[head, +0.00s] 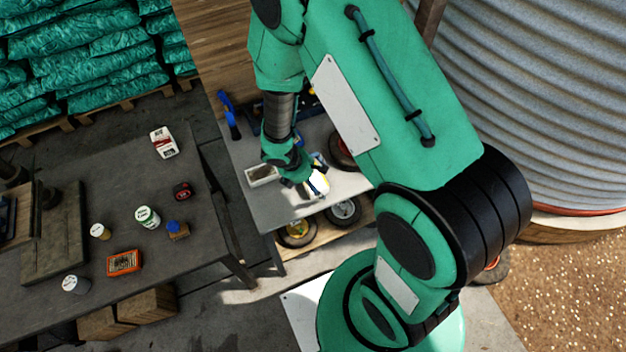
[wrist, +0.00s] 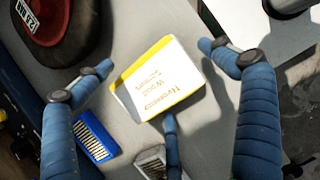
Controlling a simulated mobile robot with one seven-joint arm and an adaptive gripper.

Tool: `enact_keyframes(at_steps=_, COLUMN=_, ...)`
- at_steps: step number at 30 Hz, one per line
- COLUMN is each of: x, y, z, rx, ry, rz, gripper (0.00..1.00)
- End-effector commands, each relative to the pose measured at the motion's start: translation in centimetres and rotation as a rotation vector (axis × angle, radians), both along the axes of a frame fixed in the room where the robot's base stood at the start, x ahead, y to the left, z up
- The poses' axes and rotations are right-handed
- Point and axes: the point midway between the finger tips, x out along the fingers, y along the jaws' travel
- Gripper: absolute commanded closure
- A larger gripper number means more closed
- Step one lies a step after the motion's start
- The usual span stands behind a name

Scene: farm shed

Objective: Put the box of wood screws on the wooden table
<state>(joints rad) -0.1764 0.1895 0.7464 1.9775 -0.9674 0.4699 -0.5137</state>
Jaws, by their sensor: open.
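The box of wood screws (wrist: 160,80), white with yellow edges and lettering, lies on a grey-topped bench (head: 258,208). In the head view the box (head: 319,183) shows beside my gripper (head: 303,174). In the wrist view my gripper (wrist: 155,70) has its blue fingers spread, one on each side of the box and one at its lower edge. That lower finger looks close to the box; I cannot tell if it touches. The dark, weathered table (head: 205,290) at left looks like the wooden table.
A blue brush (wrist: 95,137) and a grey-white object (wrist: 152,160) lie near the box. A dark red round object (wrist: 50,30) is close by. The left table holds a white-red container (head: 164,142), a tape measure (head: 182,190), an orange box (head: 124,263) and several jars, with bare patches between.

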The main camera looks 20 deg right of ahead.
Motion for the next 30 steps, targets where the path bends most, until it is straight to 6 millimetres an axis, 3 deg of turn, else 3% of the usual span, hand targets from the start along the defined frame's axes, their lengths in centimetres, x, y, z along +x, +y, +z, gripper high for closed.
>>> enact_keyframes(at_steps=11, x=0.0, y=0.7, z=1.9, rx=-0.001, ry=-0.002, rz=0.001, gripper=0.05)
enact_keyframes(at_steps=24, x=0.0, y=3.3, z=8.3, rx=0.000, ry=-0.003, rz=0.000, gripper=0.05)
enact_keyframes(at_steps=30, x=-0.2, y=4.2, z=10.3, rx=0.000, ry=-0.001, rz=0.002, gripper=0.05)
